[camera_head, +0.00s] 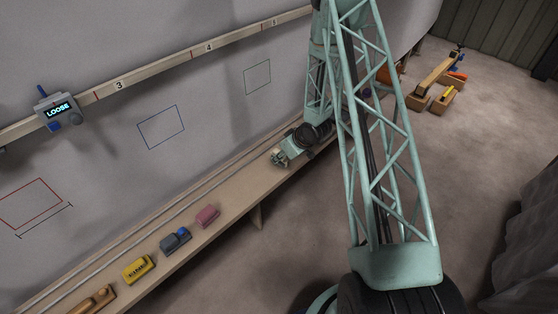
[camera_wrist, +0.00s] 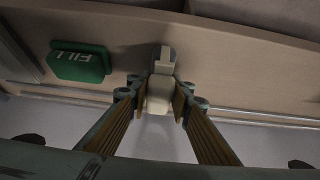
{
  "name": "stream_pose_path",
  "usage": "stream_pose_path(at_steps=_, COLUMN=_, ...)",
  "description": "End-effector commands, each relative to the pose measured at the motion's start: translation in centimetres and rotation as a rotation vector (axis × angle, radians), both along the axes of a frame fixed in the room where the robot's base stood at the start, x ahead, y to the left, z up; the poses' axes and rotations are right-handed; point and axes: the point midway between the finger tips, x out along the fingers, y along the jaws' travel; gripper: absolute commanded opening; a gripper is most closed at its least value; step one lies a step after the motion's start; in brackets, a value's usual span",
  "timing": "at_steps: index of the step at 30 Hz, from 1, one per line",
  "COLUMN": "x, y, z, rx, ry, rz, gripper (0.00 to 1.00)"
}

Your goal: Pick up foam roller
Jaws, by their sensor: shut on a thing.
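The foam roller (camera_wrist: 158,98) appears in the wrist view as a pale cream piece with a grey and white part at its far end. My gripper (camera_wrist: 164,86) has its two fingers closed on either side of the cream piece, near the ledge. In the head view, my gripper (camera_head: 278,158) is low over the wooden ledge, close to the wall. The roller cannot be made out clearly there.
Along the ledge (camera_head: 240,205) sit a pink block (camera_head: 207,216), a grey-blue tool (camera_head: 176,241) and a yellow tool (camera_head: 139,268).

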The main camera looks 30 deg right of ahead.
Motion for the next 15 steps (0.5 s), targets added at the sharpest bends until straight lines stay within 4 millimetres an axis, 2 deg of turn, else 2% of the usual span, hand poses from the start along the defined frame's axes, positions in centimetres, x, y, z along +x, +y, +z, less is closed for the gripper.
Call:
stream_pose_path(at_steps=8, x=0.0, y=0.0, z=0.2, rx=0.0, ry=0.0, rz=0.0, gripper=0.06)
stream_pose_path(at_steps=15, x=0.0, y=0.0, z=1.3, rx=0.0, ry=-0.001, rz=0.0, gripper=0.06)
